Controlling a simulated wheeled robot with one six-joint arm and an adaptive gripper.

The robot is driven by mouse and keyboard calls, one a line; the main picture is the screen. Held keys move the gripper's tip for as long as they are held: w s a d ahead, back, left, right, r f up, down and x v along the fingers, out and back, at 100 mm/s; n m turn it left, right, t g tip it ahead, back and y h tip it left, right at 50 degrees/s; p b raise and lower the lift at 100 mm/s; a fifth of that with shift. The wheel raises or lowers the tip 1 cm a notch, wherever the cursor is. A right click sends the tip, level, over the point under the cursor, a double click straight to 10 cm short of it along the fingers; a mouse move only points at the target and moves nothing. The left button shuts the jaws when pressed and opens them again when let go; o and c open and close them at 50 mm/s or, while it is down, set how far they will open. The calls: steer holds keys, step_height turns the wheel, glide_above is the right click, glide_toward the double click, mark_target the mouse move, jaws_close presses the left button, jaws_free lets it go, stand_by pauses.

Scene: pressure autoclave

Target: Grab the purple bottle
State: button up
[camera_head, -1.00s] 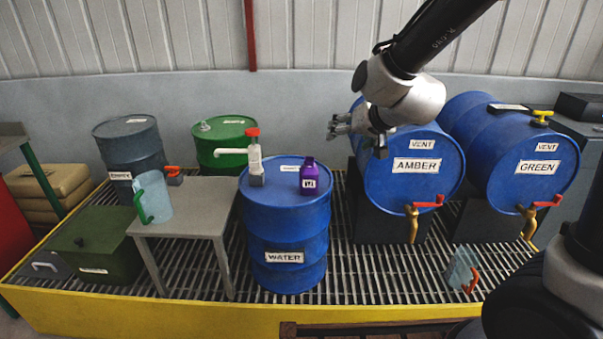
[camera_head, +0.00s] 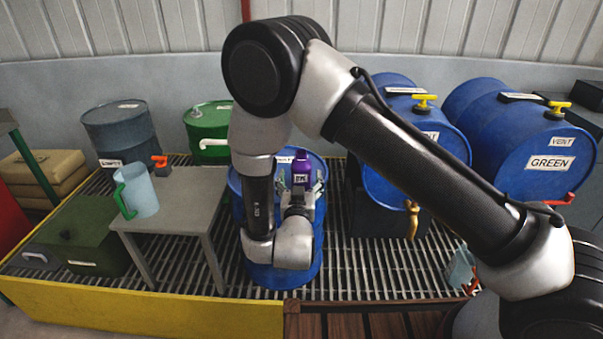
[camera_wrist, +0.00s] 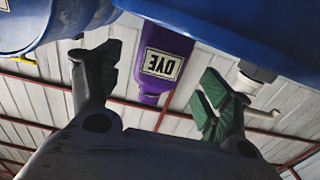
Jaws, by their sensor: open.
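The purple bottle (camera_head: 301,163) stands upright on top of the blue water drum (camera_head: 310,262), its DYE label facing my gripper. It also shows in the wrist view (camera_wrist: 165,45), upside down and between the fingers. My gripper (camera_head: 301,188) is open, low in front of the bottle, with a finger to each side of it. In the wrist view my gripper (camera_wrist: 155,72) has its padded fingers well apart, and nothing is held. Whether the bottle is fully between the fingertips cannot be told. My arm hides much of the drum.
A grey table (camera_head: 180,200) holds a jug (camera_head: 140,190) with a green handle.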

mark_target(301, 168)
steer(key=w, duration=0.5)
steer(key=shift+w+d+r, duration=0.1)
steer(key=shift+w+r, duration=0.05)
steer(key=shift+w, duration=0.05)
steer(key=c, duration=1.3)
